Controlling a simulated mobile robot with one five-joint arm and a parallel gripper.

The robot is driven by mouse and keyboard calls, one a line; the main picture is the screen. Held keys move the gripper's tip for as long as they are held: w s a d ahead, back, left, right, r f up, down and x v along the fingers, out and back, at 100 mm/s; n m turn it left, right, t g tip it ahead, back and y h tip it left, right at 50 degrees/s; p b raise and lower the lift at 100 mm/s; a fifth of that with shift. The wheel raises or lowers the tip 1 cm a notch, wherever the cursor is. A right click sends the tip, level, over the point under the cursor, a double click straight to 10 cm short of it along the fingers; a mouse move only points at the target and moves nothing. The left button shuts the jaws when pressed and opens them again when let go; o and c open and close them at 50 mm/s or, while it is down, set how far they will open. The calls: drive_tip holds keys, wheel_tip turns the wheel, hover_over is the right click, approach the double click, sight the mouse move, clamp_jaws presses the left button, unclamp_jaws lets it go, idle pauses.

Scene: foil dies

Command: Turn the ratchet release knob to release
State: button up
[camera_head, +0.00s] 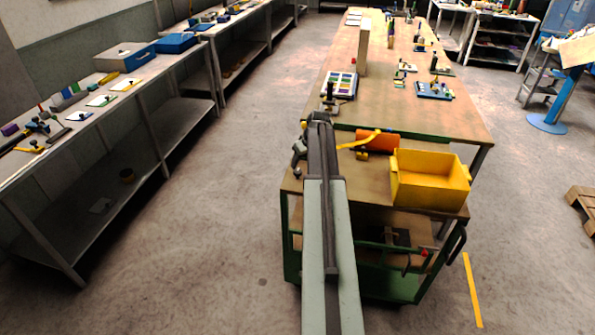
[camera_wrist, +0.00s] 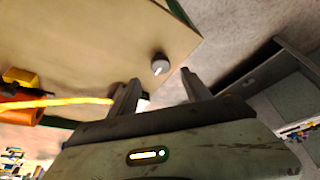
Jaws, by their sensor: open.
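In the wrist view a small round grey knob (camera_wrist: 160,65) with a white pointer mark sits on a tan wooden top near its corner. I take it for the ratchet release knob. My gripper (camera_wrist: 160,78) is open, one finger on either side below the knob in the picture. The knob lies just beyond the fingertips, and I see no contact. The height gap between fingers and knob cannot be told. In the head view my arm reaches forward over the green cart (camera_head: 375,185), and I cannot make out the knob there.
A yellow bin (camera_head: 430,180) and an orange roll (camera_head: 378,142) with a yellow strap (camera_head: 360,141) lie on the cart, right of my arm. The strap also shows in the wrist view (camera_wrist: 60,102). A long wooden table (camera_head: 400,110) stands beyond. Open floor lies left of the cart.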

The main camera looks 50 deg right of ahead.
sight(298, 171)
drive_tip(key=b+x, duration=0.5)
drive_tip(key=x, duration=0.2)
drive_tip(key=shift+f+b, duration=0.1)
drive_tip(key=shift+b, duration=0.3)
drive_tip(key=shift+a, duration=0.15)
clamp_jaws()
